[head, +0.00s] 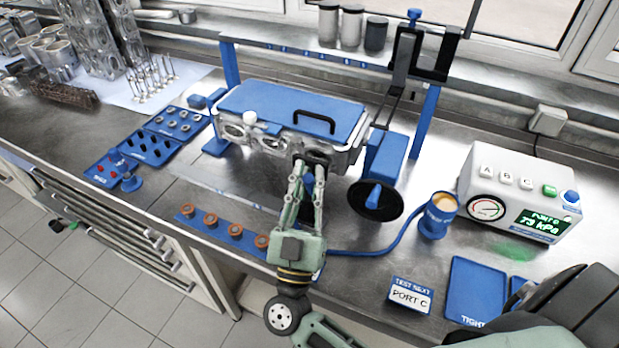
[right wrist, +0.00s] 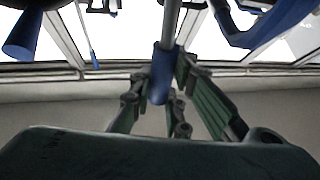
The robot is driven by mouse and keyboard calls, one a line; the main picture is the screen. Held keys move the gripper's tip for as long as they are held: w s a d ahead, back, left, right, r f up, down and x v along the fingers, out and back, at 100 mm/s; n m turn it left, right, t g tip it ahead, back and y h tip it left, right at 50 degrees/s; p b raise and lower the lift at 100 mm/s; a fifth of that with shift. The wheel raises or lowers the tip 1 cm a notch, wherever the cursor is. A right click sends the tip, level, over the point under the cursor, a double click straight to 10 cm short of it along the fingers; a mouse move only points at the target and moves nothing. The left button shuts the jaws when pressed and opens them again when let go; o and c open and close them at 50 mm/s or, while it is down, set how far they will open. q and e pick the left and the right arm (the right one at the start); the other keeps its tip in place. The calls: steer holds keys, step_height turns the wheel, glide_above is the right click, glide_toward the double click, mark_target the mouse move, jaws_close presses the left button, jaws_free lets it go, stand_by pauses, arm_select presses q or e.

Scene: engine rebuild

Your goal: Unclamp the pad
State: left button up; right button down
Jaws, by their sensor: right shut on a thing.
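My right gripper (head: 308,172) reaches up to the front of the blue-topped cylinder head (head: 285,105), at a dark port near its right end. In the right wrist view its fingers are shut on a blue handle (right wrist: 160,78) on a grey rod. A round black pad (head: 395,203) with a blue knob (head: 374,194) stands upright beside the head's right end, below a blue block (head: 388,155). It is apart from my gripper. I cannot tell how the held handle connects to the pad. My left gripper is not in view.
A tester (head: 515,190) reading 73 kPa stands right, with a blue hose leading to a blue cup (head: 438,215). A "PORT C" card (head: 410,294) and blue trays (head: 478,290) lie in front. A strip with orange rings (head: 222,232) lies left of my arm.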

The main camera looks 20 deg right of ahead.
steer(key=c, duration=1.7)
jaws_free()
steer(key=shift+f, duration=0.1)
steer(key=shift+o, duration=0.2)
steer(key=v, duration=0.7)
steer(key=shift+s+a+f, duration=0.15)
steer(key=shift+s, duration=0.05)
